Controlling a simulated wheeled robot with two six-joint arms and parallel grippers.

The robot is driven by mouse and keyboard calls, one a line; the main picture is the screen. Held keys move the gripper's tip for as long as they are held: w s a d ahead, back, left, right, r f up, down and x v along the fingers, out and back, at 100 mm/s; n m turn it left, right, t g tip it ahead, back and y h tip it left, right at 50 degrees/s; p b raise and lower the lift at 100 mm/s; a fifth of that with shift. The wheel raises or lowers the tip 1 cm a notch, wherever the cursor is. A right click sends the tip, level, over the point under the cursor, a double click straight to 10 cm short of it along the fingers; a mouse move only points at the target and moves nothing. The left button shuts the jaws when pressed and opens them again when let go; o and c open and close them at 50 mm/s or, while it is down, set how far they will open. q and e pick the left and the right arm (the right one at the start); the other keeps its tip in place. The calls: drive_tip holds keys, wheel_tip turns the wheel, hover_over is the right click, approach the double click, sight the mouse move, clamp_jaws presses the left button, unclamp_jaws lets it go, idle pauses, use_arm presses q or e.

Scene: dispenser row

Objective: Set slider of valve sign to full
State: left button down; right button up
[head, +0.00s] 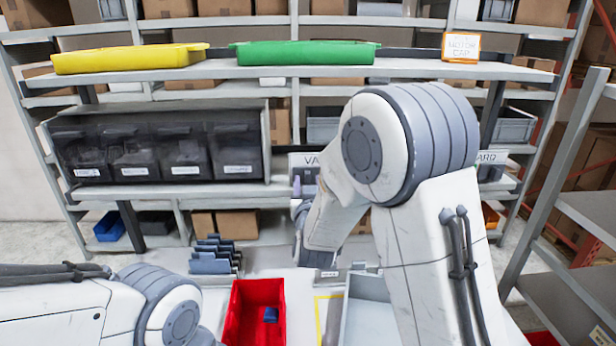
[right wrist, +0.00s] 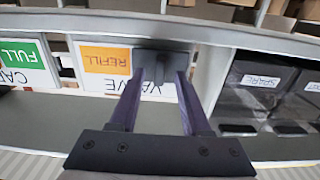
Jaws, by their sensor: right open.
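The valve sign (right wrist: 155,87) shows upside down in the right wrist view, with its orange REFILL field (right wrist: 104,60) uncovered. Its dark grey slider (right wrist: 176,62) is at the picture-right end of the sign, beside that field. In the head view, the sign (head: 303,159) is partly hidden behind my right arm. My right gripper (right wrist: 159,76) is open, its two purple fingers reaching to either side of the slider's knob. Whether they touch it I cannot tell. My right gripper also shows small in the head view (head: 305,188). My left gripper is out of view.
A neighbouring sign (right wrist: 18,62) shows a green FULL field. Dark bins (head: 162,152) stand to the left on the shelf. A yellow tray (head: 130,58) and a green tray (head: 305,52) lie above. A red bin (head: 238,312) stands below.

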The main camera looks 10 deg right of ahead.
drive_tip(key=shift+w, duration=0.2)
clamp_jaws()
idle(1.3)
